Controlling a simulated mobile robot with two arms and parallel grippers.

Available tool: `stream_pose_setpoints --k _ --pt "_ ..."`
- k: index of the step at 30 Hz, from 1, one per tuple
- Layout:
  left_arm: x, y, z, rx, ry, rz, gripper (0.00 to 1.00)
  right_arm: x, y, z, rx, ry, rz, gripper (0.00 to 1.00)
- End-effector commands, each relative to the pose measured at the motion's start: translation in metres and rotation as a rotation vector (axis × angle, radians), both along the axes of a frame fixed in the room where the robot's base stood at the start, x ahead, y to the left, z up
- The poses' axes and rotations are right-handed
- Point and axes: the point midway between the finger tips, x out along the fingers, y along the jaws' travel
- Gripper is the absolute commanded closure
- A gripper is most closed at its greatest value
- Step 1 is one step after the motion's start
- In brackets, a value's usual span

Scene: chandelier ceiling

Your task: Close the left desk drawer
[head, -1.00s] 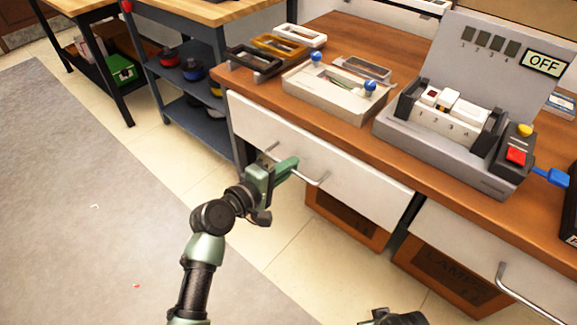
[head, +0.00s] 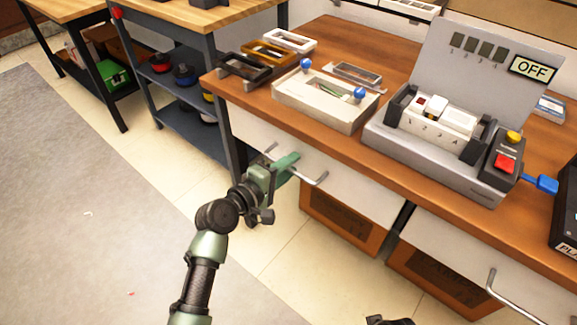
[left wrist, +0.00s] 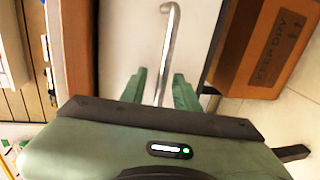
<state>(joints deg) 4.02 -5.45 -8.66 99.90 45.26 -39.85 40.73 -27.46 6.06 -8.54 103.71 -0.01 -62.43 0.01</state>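The left desk drawer (head: 352,184) has a white front under the brown desk top, with a bar handle (head: 319,181). In the head view its front sits close under the desk edge; I cannot tell whether a small gap is left. My left gripper (head: 289,163) is at the handle's left part. In the left wrist view the handle (left wrist: 168,45) runs between the two green fingers (left wrist: 160,90), which stand apart with a gap on each side. Only a dark piece of my right gripper (head: 388,320) shows at the bottom edge.
A right drawer (head: 470,250) with its own handle (head: 492,285) is beside it. Orange crates (head: 345,220) stand below the desk. A blue-grey shelf cart (head: 185,110) stands to the left. On the desk are a grey switch box (head: 430,165) and a pale tray (head: 320,110). Open floor lies left.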

Motion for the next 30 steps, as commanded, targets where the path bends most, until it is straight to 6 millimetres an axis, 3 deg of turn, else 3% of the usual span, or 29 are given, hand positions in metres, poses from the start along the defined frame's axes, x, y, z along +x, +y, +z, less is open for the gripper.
stream_pose_setpoints --k 8,12,21,30 --pt "-0.009 0.007 0.002 0.001 0.001 0.001 0.69 0.001 0.001 0.002 0.002 -0.007 0.000 0.64" --pt "-0.027 0.022 0.007 0.003 0.002 0.002 0.69 -0.007 -0.001 -0.018 -0.001 0.014 0.001 0.64" --pt "-0.058 0.045 0.015 0.001 0.001 0.000 0.69 -0.014 -0.001 -0.035 -0.002 0.022 0.003 0.64" --pt "-0.060 0.047 0.016 0.000 0.000 -0.001 0.69 -0.015 -0.002 -0.037 -0.002 0.021 0.004 0.64"
